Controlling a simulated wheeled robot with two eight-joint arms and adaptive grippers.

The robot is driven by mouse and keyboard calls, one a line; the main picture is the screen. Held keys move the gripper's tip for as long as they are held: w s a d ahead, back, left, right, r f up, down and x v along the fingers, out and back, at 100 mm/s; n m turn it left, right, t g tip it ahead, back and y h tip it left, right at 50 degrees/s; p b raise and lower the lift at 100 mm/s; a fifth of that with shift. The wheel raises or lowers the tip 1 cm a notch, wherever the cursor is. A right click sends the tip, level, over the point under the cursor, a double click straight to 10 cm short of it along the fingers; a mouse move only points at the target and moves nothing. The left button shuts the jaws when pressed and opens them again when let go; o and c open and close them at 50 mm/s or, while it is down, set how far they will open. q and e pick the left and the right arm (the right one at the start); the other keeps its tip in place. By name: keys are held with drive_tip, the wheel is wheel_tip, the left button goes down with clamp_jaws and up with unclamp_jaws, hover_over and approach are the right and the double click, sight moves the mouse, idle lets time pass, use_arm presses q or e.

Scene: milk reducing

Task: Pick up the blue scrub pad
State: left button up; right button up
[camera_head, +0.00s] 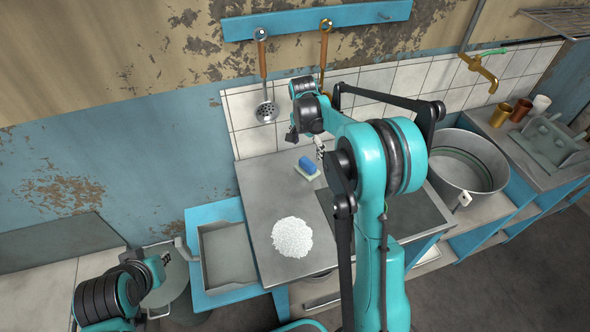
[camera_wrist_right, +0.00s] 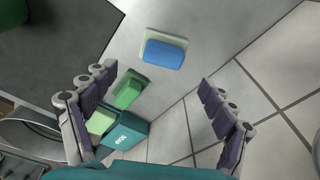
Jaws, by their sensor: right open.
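The blue scrub pad (camera_head: 307,164) lies on a pale base on the grey counter near the tiled wall. In the right wrist view, the blue pad (camera_wrist_right: 164,54) sits beyond the fingertips, near the top middle. My right gripper (camera_head: 306,142) is above and behind the pad, apart from it. In the wrist view, its fingers (camera_wrist_right: 156,84) are spread wide with nothing held between them. My left gripper (camera_head: 153,270) is low at the left, far from the pad; its finger opening is unclear.
In the wrist view, a green block (camera_wrist_right: 129,92) and a teal box (camera_wrist_right: 124,134) stand near the left finger. A white granular pile (camera_head: 293,237) lies on the counter (camera_head: 262,200). A metal pot (camera_head: 467,160) stands at the right. The tiled wall is close behind the pad.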

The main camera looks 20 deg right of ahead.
sight(308, 162)
drive_tip(key=shift+m, duration=0.5)
drive_tip(key=f, duration=0.2)
drive_tip(key=w+f+b, duration=0.1)
drive_tip(key=f, duration=0.2)
drive_tip(key=shift+w+d, duration=0.15)
drive_tip(key=shift+w, duration=0.05)
drive_tip(key=f, duration=0.1)
drive_tip(key=f+b, duration=0.1)
drive_tip(key=f, duration=0.1)
drive_tip(key=f+b, duration=0.1)
drive_tip(key=shift+d+f, duration=0.2)
drive_tip(key=shift+d, duration=0.15)
drive_tip(key=shift+w+d+f, duration=0.1)
drive_tip(key=shift+f, duration=0.35)
drive_tip(key=shift+r, duration=0.15)
drive_tip(key=shift+c, duration=0.8)
use_arm(q)
drive_tip(key=f, duration=0.1)
drive_tip(key=a+f, duration=0.1)
drive_tip(key=f, duration=0.1)
drive_tip(key=shift+s+f, duration=0.1)
use_arm(e)
drive_tip(key=c, duration=1.2)
drive_tip(key=shift+o, duration=0.2)
drive_tip(key=shift+r, duration=0.1)
